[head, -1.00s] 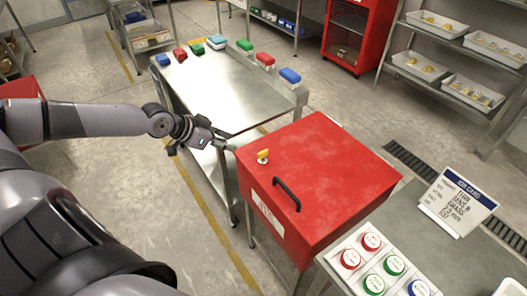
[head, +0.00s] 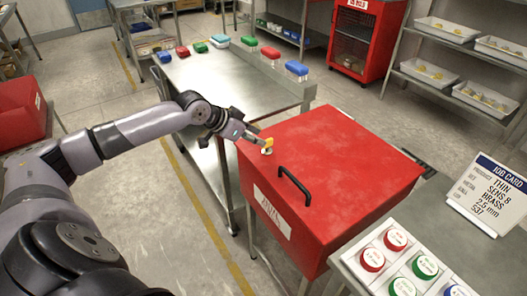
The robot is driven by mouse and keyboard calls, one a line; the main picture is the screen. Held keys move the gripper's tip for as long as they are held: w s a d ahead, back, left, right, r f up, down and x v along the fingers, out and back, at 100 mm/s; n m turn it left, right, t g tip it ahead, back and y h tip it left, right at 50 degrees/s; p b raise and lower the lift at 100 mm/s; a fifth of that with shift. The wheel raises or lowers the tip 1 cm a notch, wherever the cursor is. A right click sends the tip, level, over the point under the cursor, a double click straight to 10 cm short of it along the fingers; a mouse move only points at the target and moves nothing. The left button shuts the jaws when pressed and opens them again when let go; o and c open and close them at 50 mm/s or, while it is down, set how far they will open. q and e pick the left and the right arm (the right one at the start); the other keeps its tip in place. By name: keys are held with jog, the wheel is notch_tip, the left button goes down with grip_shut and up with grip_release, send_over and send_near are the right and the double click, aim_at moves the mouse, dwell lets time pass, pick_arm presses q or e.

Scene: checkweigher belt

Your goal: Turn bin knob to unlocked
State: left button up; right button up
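The red bin (head: 335,165) stands in the middle with its lid down. A black handle (head: 294,185) and a white label (head: 271,212) are on its near side. The small yellow knob (head: 267,144) sits on a pale base at the lid's left edge. My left gripper (head: 259,141) comes in from the left, with its fingertips right at the knob. I cannot tell whether the fingers are closed on the knob or only beside it. My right gripper is out of view.
At the right, a grey bench (head: 450,235) holds a job card (head: 490,193) and red, green and blue round buttons. A red cabinet (head: 366,40) and shelves with trays stand farther back.

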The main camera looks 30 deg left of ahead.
aim_at(267, 145)
pick_arm(q)
jog(key=shift+b+x, duration=1.05)
jog(key=shift+x, duration=1.15)
grip_shut()
